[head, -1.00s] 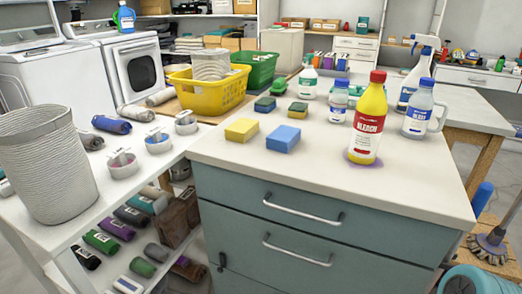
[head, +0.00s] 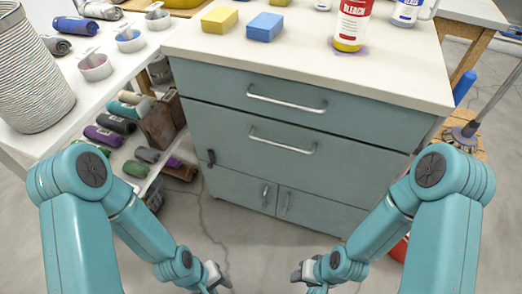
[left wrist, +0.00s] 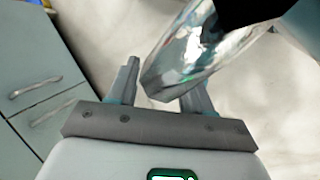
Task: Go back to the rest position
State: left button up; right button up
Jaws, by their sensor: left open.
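Both my teal arms are in the head view, folded in front of the teal drawer cabinet (head: 290,125). My left gripper (head: 217,279) hangs low over the floor, left of the middle at the bottom edge. In the left wrist view its two fingers (left wrist: 160,88) are apart. A shiny, glassy-looking shape (left wrist: 195,55) shows at and beyond the right finger; I cannot tell what it is or whether it touches. My right gripper (head: 304,275) hangs opposite the left one, a short gap away. It is small and partly hidden, so its jaw opening is unclear.
The cabinet's white top holds a yellow sponge (head: 219,20), a blue sponge (head: 264,27) and a bleach bottle (head: 351,24) on a purple patch. A white shelf unit at left bears a woven basket (head: 30,80) and small tubs. Bare floor (head: 270,235) lies before the cabinet.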

pick_arm(q)
notch_tip(320, 180, up, 28)
jog(key=w+m+t+p, duration=0.1)
jog(key=m+p, duration=0.3)
jog(key=p, duration=2.3)
jog(key=shift+w+f+p, duration=0.2)
jog(key=shift+w+p, duration=0.2)
jog(key=shift+w, duration=0.2)
